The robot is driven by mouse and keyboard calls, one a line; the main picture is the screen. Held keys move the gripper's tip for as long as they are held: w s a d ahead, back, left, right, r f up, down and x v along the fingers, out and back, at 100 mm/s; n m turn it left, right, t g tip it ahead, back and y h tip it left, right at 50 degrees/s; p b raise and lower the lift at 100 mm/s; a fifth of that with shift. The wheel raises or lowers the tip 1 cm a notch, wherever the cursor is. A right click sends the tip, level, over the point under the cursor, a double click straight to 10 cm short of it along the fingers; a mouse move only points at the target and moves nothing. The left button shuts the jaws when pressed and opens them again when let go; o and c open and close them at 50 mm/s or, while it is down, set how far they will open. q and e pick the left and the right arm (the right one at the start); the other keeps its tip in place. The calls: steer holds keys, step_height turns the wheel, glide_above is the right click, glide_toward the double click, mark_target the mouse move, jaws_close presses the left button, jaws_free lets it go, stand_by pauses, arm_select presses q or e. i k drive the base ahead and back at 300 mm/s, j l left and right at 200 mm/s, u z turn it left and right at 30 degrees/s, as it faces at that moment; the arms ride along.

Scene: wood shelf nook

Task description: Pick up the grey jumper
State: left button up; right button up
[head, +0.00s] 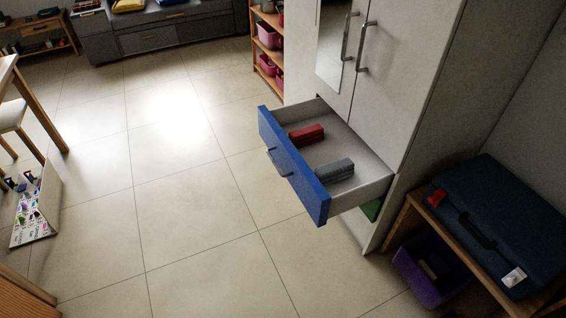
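A folded grey garment (334,171), which looks like the grey jumper, lies in an open drawer (372,189) of a white wardrobe. It rests on the drawer floor, near the right end of the drawer's blue front. A folded red garment (307,135) lies in the same drawer, behind and to the left of it, with a gap between the two. Neither of my grippers shows in the head view.
The drawer's blue front (292,168) juts out over the tiled floor. The wardrobe doors (385,75) above are shut. At right, a dark blue case (497,222) lies on a low wooden bench above a purple bin (428,272). Floor left of the drawer is clear.

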mark_target(331, 172)
steer(key=i+l, duration=0.25)
steer(key=i+l+u, duration=0.1)
steer(key=i+l, duration=0.15)
steer(key=l, duration=0.2)
steer(key=i+l, duration=0.25)
steer(key=l, duration=0.15)
steer(key=i+l+u, duration=0.15)
steer(key=i+l, duration=0.1)
steer(key=l, duration=0.1)
